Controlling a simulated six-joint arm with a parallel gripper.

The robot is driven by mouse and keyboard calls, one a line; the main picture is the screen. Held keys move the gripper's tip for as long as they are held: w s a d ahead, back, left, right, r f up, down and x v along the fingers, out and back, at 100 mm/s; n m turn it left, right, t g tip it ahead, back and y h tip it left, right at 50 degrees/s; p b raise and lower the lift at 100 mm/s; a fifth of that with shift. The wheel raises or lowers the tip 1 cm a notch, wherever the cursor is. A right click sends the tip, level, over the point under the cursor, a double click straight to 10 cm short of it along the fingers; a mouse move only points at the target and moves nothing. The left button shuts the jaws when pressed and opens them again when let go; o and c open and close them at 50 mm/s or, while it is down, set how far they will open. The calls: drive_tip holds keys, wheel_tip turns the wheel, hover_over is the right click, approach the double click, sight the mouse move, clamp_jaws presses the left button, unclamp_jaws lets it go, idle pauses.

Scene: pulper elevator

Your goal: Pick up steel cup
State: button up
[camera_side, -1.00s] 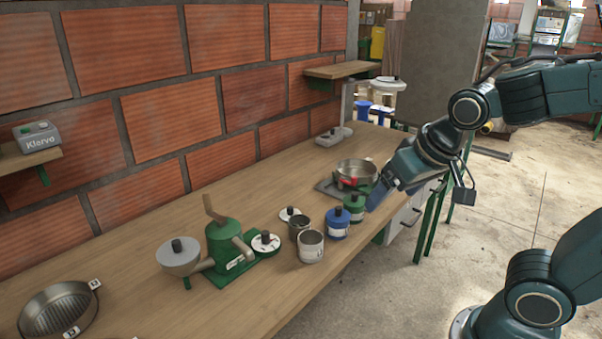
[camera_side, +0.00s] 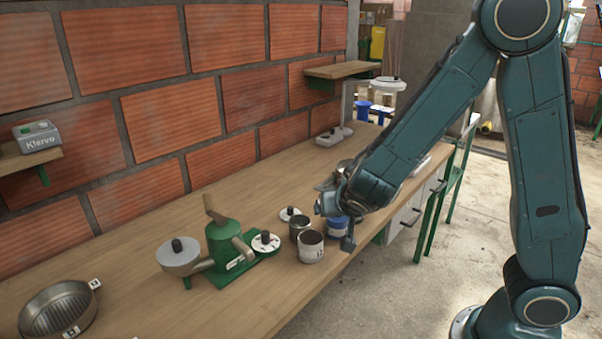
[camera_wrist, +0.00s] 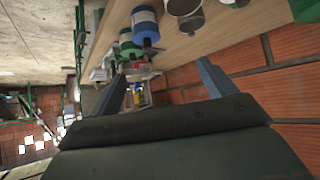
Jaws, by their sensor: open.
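Two metal cups stand on the bench close together in the side view: a smaller, darker steel cup (camera_side: 299,229) and, in front of it, a lighter cup (camera_side: 311,247) with a label on its side. I cannot tell for sure which is the one named. A metal cup (camera_wrist: 187,9) also shows at the top edge of the wrist view, partly cut off. My gripper (camera_side: 328,200) is just right of and above the cups, apart from them. In the wrist view my gripper's fingers (camera_wrist: 162,75) are spread, with nothing held between them.
A blue-banded jar (camera_side: 338,229) with a black knob stands right of the cups, partly behind my wrist. The brick wall (camera_side: 160,119) bounds the bench. Bench front is clear.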

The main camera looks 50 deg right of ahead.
drive_tip(key=w+a+f+n+t, duration=0.1)
drive_tip(key=w+a+f+t, duration=0.2)
drive_tip(key=f, duration=0.4)
drive_tip(key=shift+w+a+n, duration=0.3)
drive_tip(key=shift+w+a, duration=0.05)
drive_tip(key=shift+w, duration=0.45)
drive_tip(key=shift+w+d, duration=0.1)
approach(297, 220)
drive_tip(key=shift+a, duration=0.3)
drive_tip(key=shift+s+x, duration=0.2)
drive_tip(key=shift+x, duration=2.35)
drive_tip(key=shift+d+f, duration=0.15)
drive_tip(key=shift+c, duration=0.4)
drive_tip(key=c, duration=1.1)
drive_tip(key=shift+r, duration=0.2)
